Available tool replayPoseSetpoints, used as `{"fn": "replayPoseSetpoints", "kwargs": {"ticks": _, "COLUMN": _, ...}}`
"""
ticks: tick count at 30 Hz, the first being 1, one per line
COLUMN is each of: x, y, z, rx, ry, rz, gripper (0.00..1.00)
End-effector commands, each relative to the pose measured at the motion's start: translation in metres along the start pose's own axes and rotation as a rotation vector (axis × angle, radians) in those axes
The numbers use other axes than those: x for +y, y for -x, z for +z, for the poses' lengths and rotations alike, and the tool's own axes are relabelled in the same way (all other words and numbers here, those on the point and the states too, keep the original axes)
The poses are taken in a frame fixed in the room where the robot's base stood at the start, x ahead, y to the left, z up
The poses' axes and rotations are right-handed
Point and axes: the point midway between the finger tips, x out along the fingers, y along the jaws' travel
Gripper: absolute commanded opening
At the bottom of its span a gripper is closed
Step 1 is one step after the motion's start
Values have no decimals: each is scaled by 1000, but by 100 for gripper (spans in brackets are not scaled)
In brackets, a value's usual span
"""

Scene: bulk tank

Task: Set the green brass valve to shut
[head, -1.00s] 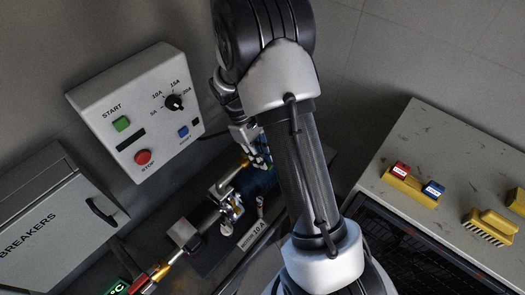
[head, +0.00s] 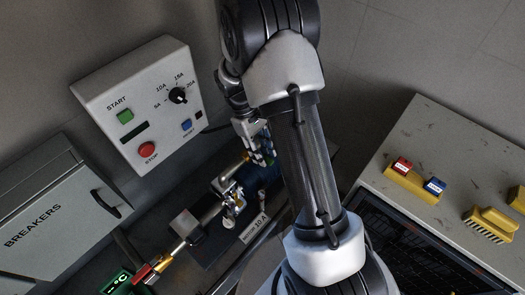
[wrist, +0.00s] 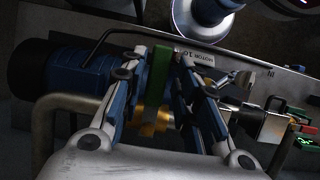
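The valve's green handle (wrist: 158,72) stands upright in the wrist view, between the two fingers of my gripper (wrist: 161,80). The brass valve body (wrist: 152,122) shows below it, partly hidden by the fingers. The fingers straddle the handle. The left finger is very close to it, and a narrow dark gap shows on the right; contact is hard to judge.
A blue motor (wrist: 75,75) lies left of the valve in the wrist view. A control box (head: 140,105) with buttons and a dial and a breaker cabinet (head: 60,215) stand to the left. A grey bench (head: 450,180) with brushes and small blocks is on the right.

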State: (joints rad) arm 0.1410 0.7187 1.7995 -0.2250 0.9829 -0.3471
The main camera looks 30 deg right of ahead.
Motion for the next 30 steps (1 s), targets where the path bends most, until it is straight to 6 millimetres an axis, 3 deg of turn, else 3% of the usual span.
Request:
{"fn": "replayPoseSetpoints", "kwargs": {"ticks": 14, "x": 0, "y": 6, "z": -1, "rx": 2, "ry": 2, "rz": 2, "gripper": 38}}
{"fn": "replayPoseSetpoints", "kwargs": {"ticks": 30, "x": 0, "y": 104, "z": -1, "rx": 3, "ry": 2, "rz": 2, "gripper": 38}}
